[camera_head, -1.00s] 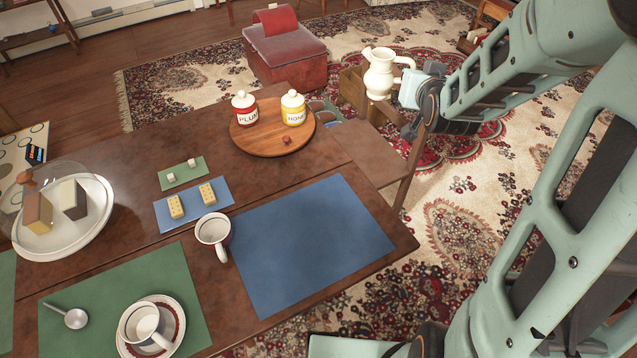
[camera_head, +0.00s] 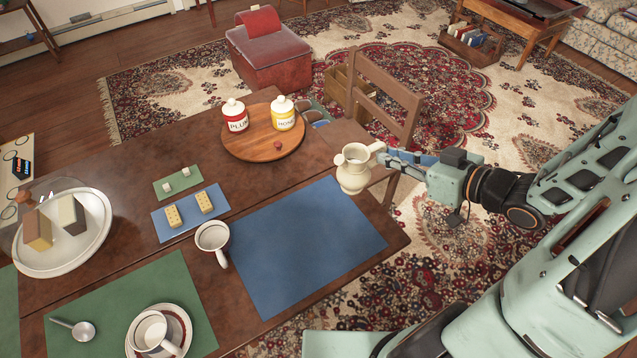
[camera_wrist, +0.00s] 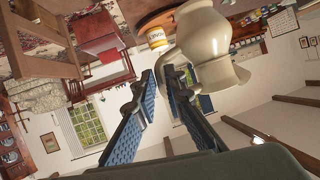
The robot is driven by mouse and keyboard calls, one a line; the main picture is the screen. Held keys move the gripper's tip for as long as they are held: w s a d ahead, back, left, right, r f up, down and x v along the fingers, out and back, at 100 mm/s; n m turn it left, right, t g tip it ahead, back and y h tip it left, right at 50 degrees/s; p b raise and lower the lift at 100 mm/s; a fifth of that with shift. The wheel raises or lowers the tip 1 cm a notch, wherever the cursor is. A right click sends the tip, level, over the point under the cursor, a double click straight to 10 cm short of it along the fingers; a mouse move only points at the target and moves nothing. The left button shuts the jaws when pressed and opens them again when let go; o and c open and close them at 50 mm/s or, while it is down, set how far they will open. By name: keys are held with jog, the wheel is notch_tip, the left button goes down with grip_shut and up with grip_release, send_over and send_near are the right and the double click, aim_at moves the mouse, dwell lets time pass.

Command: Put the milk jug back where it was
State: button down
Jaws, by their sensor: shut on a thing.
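The cream milk jug (camera_head: 353,172) is upright in the head view, in front of the table's right edge, by the far right corner of the blue placemat (camera_head: 305,240). My gripper (camera_head: 384,157) comes from the right and is shut on the jug's handle. Whether the jug's base touches the table is hard to tell. In the wrist view the jug (camera_wrist: 207,45) fills the upper right, and my gripper's blue-padded fingers (camera_wrist: 160,88) reach to its handle, part of which they hide.
A round wooden board (camera_head: 262,145) holds a plum jar (camera_head: 235,118) and a honey jar (camera_head: 284,115). A wooden chair (camera_head: 385,100) stands behind the jug. A white mug (camera_head: 212,238) sits left of the blue placemat, which is bare. Dominoes (camera_head: 189,210) lie farther left.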

jog(key=shift+n+y, duration=0.3)
jog(key=w+a+f+b, duration=0.1)
jog(key=w+a+f, duration=0.1)
jog(key=w+f, duration=0.1)
jog(key=w+a+f+b, duration=0.2)
jog(key=w+a+f, duration=0.1)
jog(key=f, duration=0.2)
jog(key=w+a+f+b, duration=0.2)
jog(key=w+a+f, duration=0.1)
jog(key=w+f, duration=0.1)
jog(key=shift+f, duration=0.55)
jog(key=shift+r, duration=0.1)
jog(key=c, duration=2)
grip_release()
